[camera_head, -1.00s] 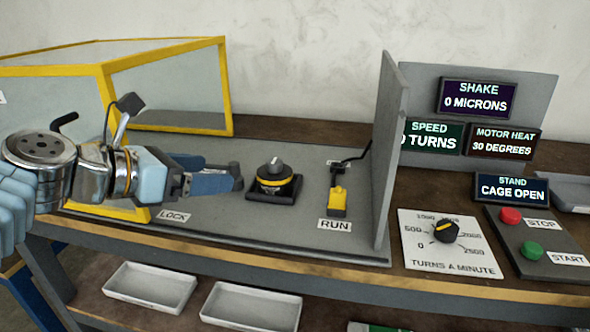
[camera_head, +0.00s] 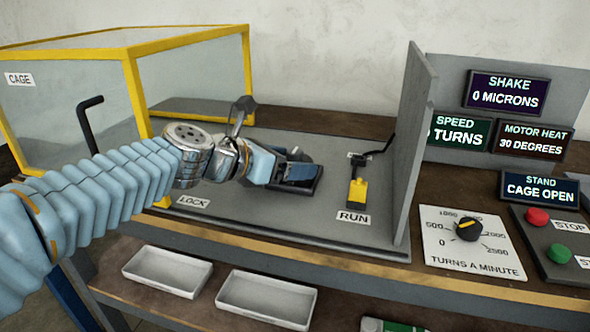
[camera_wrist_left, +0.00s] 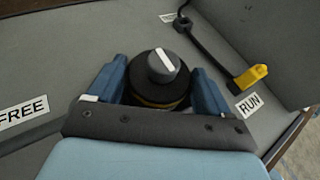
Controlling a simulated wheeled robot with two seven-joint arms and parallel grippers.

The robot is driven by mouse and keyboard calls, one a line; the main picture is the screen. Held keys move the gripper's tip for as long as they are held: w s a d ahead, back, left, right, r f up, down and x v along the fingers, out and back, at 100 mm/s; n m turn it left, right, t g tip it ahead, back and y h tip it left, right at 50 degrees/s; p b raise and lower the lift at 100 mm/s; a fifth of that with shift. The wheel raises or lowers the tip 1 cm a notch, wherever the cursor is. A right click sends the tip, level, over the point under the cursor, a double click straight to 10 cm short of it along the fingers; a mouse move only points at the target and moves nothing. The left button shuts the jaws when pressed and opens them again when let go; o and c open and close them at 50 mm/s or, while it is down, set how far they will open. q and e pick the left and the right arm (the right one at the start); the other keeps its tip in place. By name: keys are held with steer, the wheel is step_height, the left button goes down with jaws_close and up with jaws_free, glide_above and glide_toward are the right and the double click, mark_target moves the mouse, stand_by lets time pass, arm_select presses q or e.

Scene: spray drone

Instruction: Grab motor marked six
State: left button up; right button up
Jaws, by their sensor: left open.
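A round black motor with a grey top and a white stripe (camera_wrist_left: 162,72) sits on the grey bench plate. No number on it can be read. In the head view it is mostly hidden behind my left gripper (camera_head: 297,172). In the left wrist view the two blue fingers of my left gripper (camera_wrist_left: 158,90) are open, one on each side of the motor. I cannot tell whether they touch it. My right gripper is not in view.
A yellow-framed clear cage (camera_head: 138,100) stands at the left. A yellow run switch (camera_head: 357,192) and an upright grey panel (camera_head: 412,140) are to the right, with a speed dial (camera_head: 469,229) and displays beyond. White trays (camera_head: 268,300) lie on the shelf below.

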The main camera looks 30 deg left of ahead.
arm_select(q)
steer(key=c, duration=1.1)
steer(key=shift+r, duration=0.1)
steer(key=shift+c, duration=0.2)
